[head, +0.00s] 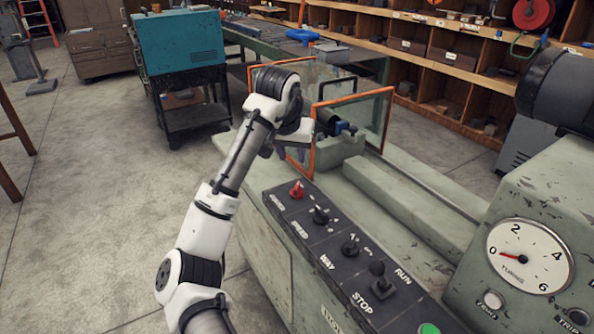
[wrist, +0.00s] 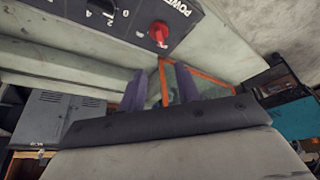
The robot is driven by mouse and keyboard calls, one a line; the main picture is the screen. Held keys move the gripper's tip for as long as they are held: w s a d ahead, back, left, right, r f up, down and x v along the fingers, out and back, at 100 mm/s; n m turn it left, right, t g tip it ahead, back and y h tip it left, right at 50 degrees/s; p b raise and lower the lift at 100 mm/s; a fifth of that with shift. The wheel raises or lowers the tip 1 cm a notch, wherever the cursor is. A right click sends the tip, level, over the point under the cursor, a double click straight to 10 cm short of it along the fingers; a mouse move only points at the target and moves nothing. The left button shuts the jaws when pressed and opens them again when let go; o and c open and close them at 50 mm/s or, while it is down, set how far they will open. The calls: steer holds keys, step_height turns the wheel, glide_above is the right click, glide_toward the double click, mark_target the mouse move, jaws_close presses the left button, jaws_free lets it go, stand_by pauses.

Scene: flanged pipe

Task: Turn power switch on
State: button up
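The power switch is a red knob (head: 297,189) at the far end of the black control panel (head: 303,226) on the green machine. In the wrist view the red knob (wrist: 159,34) is near the top, beside the word POWER, which is cut off by the edge. My gripper (head: 290,154) is beyond the knob in the head view, near the orange-framed guard, and apart from the knob. In the wrist view its two purple fingers (wrist: 161,88) stand apart with nothing between them. The wrist partly hides the fingers in the head view.
Black knobs (head: 320,215) and a lever (head: 380,277) stand along the panel near the switch. An orange-framed clear guard (head: 314,135) rises close behind my gripper. A dial gauge (head: 529,256) is at the right. The floor at left is open.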

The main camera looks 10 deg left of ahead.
mark_target(297, 186)
steer(key=p+x, duration=0.2)
steer(key=x, duration=1.1)
steer(key=shift+f, duration=0.4)
steer(key=shift+c, duration=0.3)
jaws_close()
